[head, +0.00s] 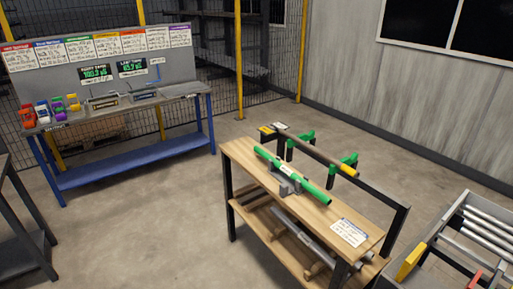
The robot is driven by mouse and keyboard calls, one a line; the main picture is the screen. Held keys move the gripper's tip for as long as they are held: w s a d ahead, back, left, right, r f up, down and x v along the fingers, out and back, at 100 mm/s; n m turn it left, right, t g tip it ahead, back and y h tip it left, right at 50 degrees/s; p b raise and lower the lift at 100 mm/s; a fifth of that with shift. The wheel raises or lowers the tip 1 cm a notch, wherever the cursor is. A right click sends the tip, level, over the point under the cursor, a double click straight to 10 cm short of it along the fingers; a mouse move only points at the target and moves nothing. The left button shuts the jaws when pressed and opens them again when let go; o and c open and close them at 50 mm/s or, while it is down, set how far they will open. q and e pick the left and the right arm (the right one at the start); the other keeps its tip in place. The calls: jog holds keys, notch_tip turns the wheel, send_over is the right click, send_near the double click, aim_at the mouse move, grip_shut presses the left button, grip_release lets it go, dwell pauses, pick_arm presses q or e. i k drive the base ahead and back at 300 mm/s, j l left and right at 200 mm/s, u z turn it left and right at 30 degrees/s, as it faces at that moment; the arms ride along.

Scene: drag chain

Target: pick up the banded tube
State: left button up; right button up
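A green tube (311,188) with a pale band near its far end lies slanted in a grey cradle (284,184) on a wooden-topped workbench (240,152). Behind it, a dark brownish-grey tube (322,154) with a yellow band at its near end rests across green supports (334,172) along the bench's back side. Its far end is close to a small yellow and white piece. I cannot tell for certain which of the two is the banded tube. Neither of my grippers is in view, and nothing is touching either tube.
A white label card (348,232) lies on the bench's near end. Grey tubes (306,236) lie on the lower shelf. A roller frame (489,232) with a yellow block stands at right. A blue-legged table (130,175) with coloured bins is at back left. Floor between is clear.

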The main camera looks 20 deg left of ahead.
aim_at(349, 171)
jog(key=u, duration=0.2)
jog(key=i, duration=0.55)
jog(key=i+z, duration=0.45)
jog(key=i+j+z, duration=0.25)
jog(key=z, duration=0.15)
jog(key=i+z, duration=0.1)
jog(key=z, duration=0.25)
